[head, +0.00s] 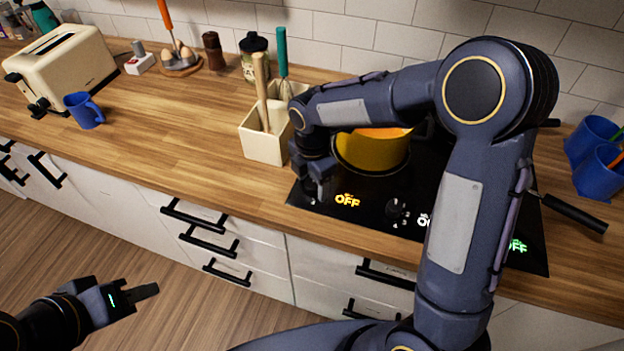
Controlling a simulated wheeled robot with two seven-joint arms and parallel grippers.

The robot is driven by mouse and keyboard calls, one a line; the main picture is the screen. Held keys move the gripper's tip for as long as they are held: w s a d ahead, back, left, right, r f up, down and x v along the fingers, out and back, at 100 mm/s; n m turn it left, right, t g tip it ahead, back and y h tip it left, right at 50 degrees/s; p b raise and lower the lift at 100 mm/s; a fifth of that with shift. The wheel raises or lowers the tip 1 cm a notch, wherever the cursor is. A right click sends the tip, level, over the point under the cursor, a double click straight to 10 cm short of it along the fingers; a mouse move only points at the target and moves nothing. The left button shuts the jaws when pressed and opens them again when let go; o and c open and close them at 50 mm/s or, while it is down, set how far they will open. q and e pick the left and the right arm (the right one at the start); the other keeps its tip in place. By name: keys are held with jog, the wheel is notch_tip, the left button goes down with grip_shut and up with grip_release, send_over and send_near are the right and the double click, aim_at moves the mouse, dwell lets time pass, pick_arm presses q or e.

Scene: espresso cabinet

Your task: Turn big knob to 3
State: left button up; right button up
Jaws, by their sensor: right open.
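The black cooktop (290,194) lies in the wooden counter, with a yellow "OFF" label (347,200) near its front left, a white one (424,221) in the middle and a green one (517,246) at the right. A knob (398,212) shows beside the white label. My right gripper (319,190) is open and points down at the front left of the cooktop, just left of the yellow label. Any knob there is hidden by the gripper, and I cannot tell whether it touches one. My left gripper (146,292) hangs over the floor, away from the cooktop; its jaw opening is unclear.
A yellow pot (372,153) sits on the cooktop behind my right gripper. A cream utensil holder (262,146) stands close to its left. A pan handle (575,213) sticks out at the right, near blue mugs (597,172).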

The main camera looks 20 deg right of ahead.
jog(key=shift+f, duration=0.15)
jog(key=c, duration=1)
